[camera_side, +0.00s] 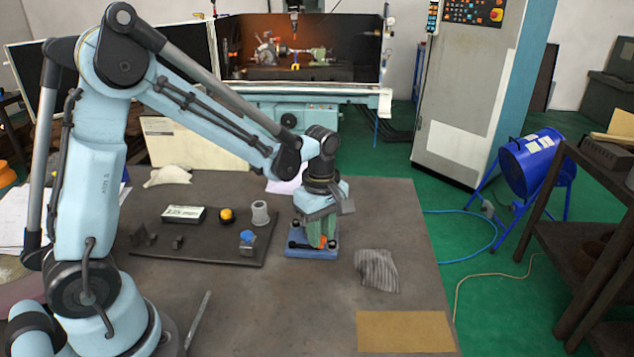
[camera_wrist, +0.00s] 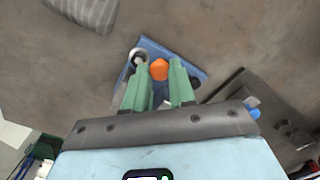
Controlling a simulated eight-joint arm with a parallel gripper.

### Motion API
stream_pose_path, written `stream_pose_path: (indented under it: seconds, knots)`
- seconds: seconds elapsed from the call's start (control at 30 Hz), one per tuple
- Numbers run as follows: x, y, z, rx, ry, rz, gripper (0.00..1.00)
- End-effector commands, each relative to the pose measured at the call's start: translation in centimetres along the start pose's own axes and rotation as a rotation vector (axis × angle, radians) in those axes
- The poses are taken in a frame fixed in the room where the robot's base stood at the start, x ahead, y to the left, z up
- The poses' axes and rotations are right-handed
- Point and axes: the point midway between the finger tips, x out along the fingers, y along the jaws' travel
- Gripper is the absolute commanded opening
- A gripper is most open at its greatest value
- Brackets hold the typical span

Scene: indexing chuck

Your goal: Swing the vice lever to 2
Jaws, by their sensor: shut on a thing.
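The vice shows as a blue square base (camera_side: 312,254) on the table, right of the dark mat in the side view. It also lies beneath my fingers in the wrist view (camera_wrist: 190,62). An orange knob, which I take to be the lever's end (camera_wrist: 159,68), stands between my two green fingertips. It shows as an orange spot low by the fingers in the side view (camera_side: 318,241). My gripper (camera_side: 317,234) points down over the base and is shut on the knob. A pale ring (camera_wrist: 137,57) lies left of it. My fingers hide much of the vice, and no position numbers are legible.
The dark mat (camera_side: 205,254) left of the vice holds a white label box (camera_side: 184,214), a yellow-topped part (camera_side: 227,215), a grey cup (camera_side: 260,213) and a blue-topped part (camera_side: 248,240). A striped cloth (camera_side: 377,270) lies to the right. The front table area is mostly clear.

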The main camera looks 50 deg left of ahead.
Motion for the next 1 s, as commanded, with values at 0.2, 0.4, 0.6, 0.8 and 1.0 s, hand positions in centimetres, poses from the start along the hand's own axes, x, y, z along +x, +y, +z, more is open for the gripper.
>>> stream_pose_path:
  seconds: [0.2,0.4,0.6,0.8,1.0]
  knots:
    - [0.01,0.16,-0.04,-0.015,-0.001,0.003,0.0]
    - [0.01,0.16,-0.04,-0.015,-0.001,0.003,0.0]
    - [0.0,0.15,-0.04,-0.014,-0.001,0.003,0.41]
    - [0.01,0.13,-0.05,-0.014,0.0,0.003,0.5]
    - [-0.47,0.16,-0.07,-0.014,0.0,0.003,0.5]
